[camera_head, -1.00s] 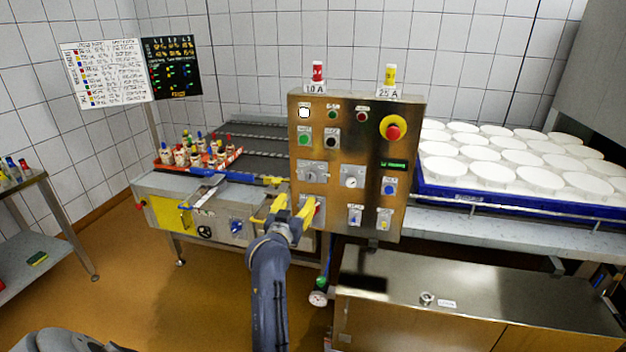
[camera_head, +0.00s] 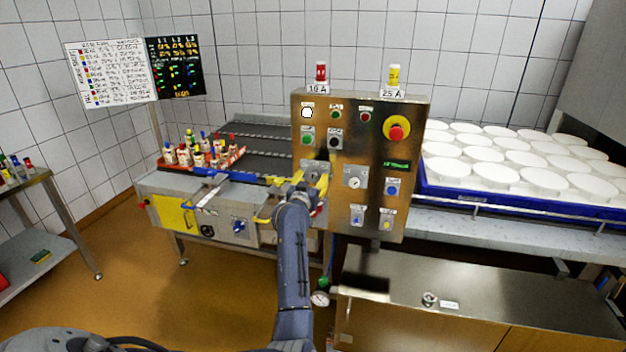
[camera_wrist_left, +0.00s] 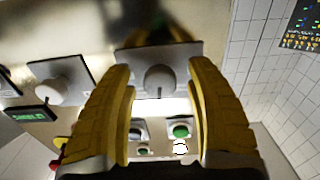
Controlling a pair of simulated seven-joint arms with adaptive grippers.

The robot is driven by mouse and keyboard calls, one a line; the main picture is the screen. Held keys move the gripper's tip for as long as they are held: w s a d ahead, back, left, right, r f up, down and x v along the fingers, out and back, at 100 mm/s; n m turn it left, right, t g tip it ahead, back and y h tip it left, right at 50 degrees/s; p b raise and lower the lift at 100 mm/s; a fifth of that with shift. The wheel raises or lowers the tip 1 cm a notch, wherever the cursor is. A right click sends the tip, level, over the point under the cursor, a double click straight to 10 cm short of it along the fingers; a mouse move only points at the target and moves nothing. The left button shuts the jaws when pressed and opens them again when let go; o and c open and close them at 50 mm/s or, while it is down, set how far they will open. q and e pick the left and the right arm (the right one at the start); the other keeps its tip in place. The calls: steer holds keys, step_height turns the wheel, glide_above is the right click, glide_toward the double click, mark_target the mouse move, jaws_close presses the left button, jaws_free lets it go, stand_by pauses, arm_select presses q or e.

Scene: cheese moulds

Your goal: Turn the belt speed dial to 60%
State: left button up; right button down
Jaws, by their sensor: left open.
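A steel control panel (camera_head: 375,215) stands mid-scene. On its left side is a dial on a pale square plate (camera_head: 316,164), partly hidden by my gripper. My left gripper (camera_head: 311,178) is open in front of this dial. In the left wrist view, the grey round knob of the dial (camera_wrist_left: 160,80) sits between the two yellow fingers (camera_wrist_left: 158,88), with gaps on both sides. A second dial (camera_head: 354,182) is to its right; its knob shows in the left wrist view (camera_wrist_left: 65,91). I cannot read the dial labels or settings.
A red emergency button (camera_head: 397,132), a green display (camera_head: 397,166) and several small buttons share the panel. A conveyor with a tray of bottles (camera_head: 222,166) is left. White moulds in a blue tray (camera_head: 440,192) are right. A steel cabinet (camera_head: 480,280) stands below.

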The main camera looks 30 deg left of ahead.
arm_select(q)
steer(key=shift+w, duration=0.25)
steer(key=shift+c, duration=0.2)
jaws_close()
stand_by(0.3)
